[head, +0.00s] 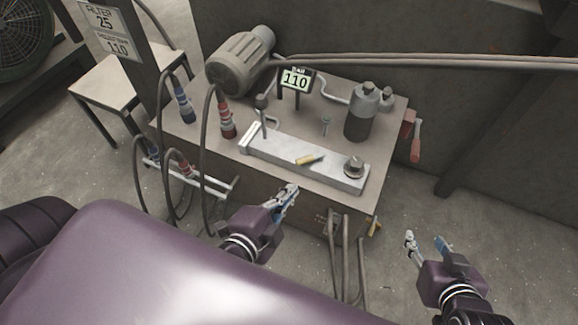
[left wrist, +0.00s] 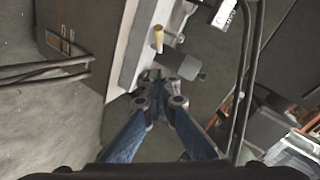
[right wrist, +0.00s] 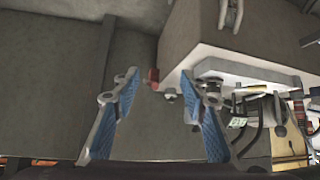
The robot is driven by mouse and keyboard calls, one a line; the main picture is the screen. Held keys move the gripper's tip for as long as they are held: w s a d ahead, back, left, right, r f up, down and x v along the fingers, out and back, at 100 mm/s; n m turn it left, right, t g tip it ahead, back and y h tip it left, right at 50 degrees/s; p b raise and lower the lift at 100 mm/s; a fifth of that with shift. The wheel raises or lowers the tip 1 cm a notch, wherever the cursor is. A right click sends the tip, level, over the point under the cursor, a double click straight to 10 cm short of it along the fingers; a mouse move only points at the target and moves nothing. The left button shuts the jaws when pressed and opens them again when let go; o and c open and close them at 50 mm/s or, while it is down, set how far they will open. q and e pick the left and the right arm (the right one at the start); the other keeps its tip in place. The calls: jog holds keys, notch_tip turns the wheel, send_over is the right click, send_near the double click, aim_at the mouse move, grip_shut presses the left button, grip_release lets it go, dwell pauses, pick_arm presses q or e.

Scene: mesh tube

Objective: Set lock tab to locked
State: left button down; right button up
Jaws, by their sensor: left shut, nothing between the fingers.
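A yellow tab (head: 310,159) lies on top of the pale metal block (head: 285,156) on the machine. It looks like the lock tab, but no marking tells which position it is in. In the left wrist view a yellow piece (left wrist: 157,40) stands out just beyond my left gripper (left wrist: 163,82). In the head view my left gripper (head: 291,192) is shut and empty, in front of the block's near side and apart from the yellow tab. My right gripper (head: 427,239) is open and empty, out to the right of the machine; its spread fingers fill the right wrist view (right wrist: 160,92).
The machine top carries a motor (head: 240,60), a 110 display (head: 295,79), a dark cylinder (head: 361,115) and hose couplings (head: 226,122). A red handle (head: 416,140) sticks out on the right side. Hoses hang at the left and front. The floor at right is clear.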

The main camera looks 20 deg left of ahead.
pick_arm(q)
jog(key=b, duration=0.2)
send_near(308, 161)
jog(key=w+d, duration=0.2)
jog(key=d, duration=0.1)
jog(key=w+a+f+b, duration=0.1)
jog(key=w+a+f, duration=0.1)
jog(key=w, duration=0.1)
jog(key=shift+b, duration=0.4)
jog(key=shift+w+a+f, duration=0.1)
jog(key=shift+w+a, duration=0.05)
jog(key=shift+a, duration=0.1)
pick_arm(e)
jog(key=w+a+r+t+y, duration=0.1)
jog(key=w+a+r+t, duration=0.1)
jog(key=r+t, duration=0.3)
jog(key=w+a+r+t+y, duration=0.2)
jog(key=w+r+t, duration=0.3)
jog(key=r, duration=0.8)
jog(key=shift+w+a+r, duration=0.15)
jog(key=shift+r, duration=0.25)
jog(key=shift+f, duration=0.1)
